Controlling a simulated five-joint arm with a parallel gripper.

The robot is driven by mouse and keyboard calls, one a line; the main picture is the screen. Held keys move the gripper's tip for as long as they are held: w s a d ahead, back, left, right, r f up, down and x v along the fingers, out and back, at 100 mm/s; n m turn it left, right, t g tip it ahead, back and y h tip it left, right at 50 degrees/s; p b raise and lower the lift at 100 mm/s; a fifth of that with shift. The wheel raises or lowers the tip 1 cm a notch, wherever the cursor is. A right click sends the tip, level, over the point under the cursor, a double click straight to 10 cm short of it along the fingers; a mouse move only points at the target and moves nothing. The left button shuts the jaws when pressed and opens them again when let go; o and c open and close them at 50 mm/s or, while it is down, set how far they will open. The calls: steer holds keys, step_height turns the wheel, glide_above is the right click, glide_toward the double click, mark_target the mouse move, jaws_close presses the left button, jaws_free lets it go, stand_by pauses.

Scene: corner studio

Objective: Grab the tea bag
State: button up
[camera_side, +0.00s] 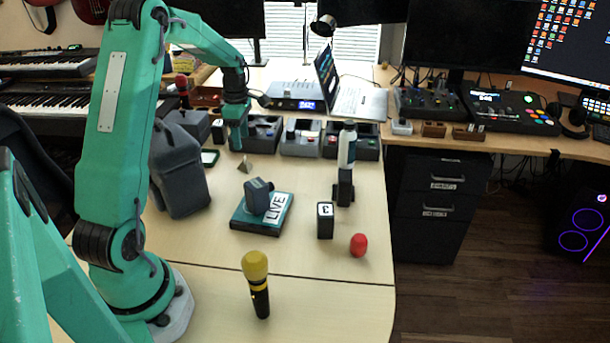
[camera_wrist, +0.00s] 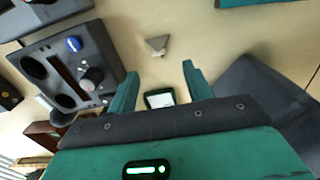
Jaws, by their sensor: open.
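The tea bag, a small grey-brown pyramid (camera_side: 245,165), sits on the light wooden desk. In the wrist view the tea bag (camera_wrist: 157,44) lies just beyond my fingertips, with a small pale piece beside it. My gripper (camera_side: 236,147) points down above the desk, slightly behind and left of the tea bag in the side view. In the wrist view my gripper (camera_wrist: 159,72) has its two fingers apart with nothing between the tips. The tea bag is not between the fingers.
Black control boxes (camera_side: 301,138) line the back. A dark grey bag-like object (camera_side: 180,170) stands left. A teal book (camera_side: 248,222) lies in front. Desk around the tea bag is clear.

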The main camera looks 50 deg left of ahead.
mark_target(243, 163)
steer(key=shift+w+f, duration=0.15)
steer(key=shift+f, duration=3.75)
jaws_close()
